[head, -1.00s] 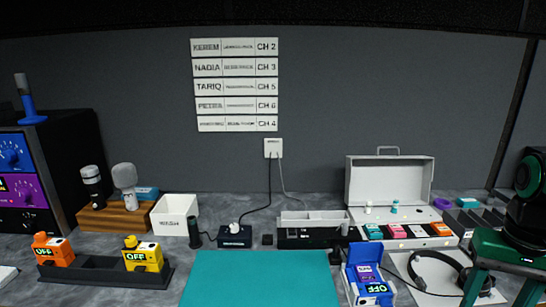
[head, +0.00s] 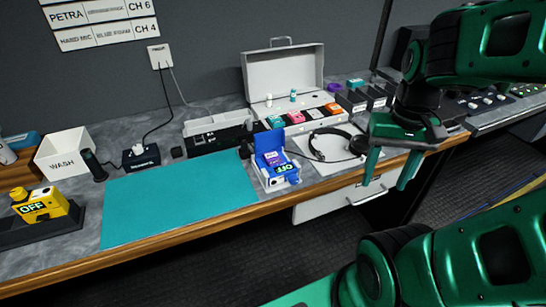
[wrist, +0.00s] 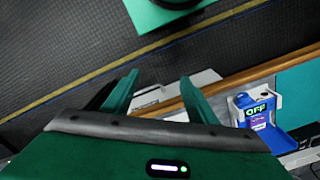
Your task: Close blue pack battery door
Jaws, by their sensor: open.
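The blue pack (head: 276,165) stands in a white holder near the table's front edge, right of the teal mat. Its blue battery door (head: 270,139) stands open, raised at the back of the pack. A purple label shows inside, and a small screen reads OFF. The pack also shows at the right of the wrist view (wrist: 258,112), with its door (wrist: 280,140) swung out. My gripper (head: 388,184) is open and empty, in front of the table edge to the right of the pack. It is apart from the pack and the door.
Headphones (head: 322,147) lie on a white sheet just right of the pack. An open white case (head: 285,80) with coloured packs stands behind. A yellow pack (head: 41,205) sits in a dark rack at left. The teal mat (head: 180,192) is bare. A drawer (head: 343,197) is under the table.

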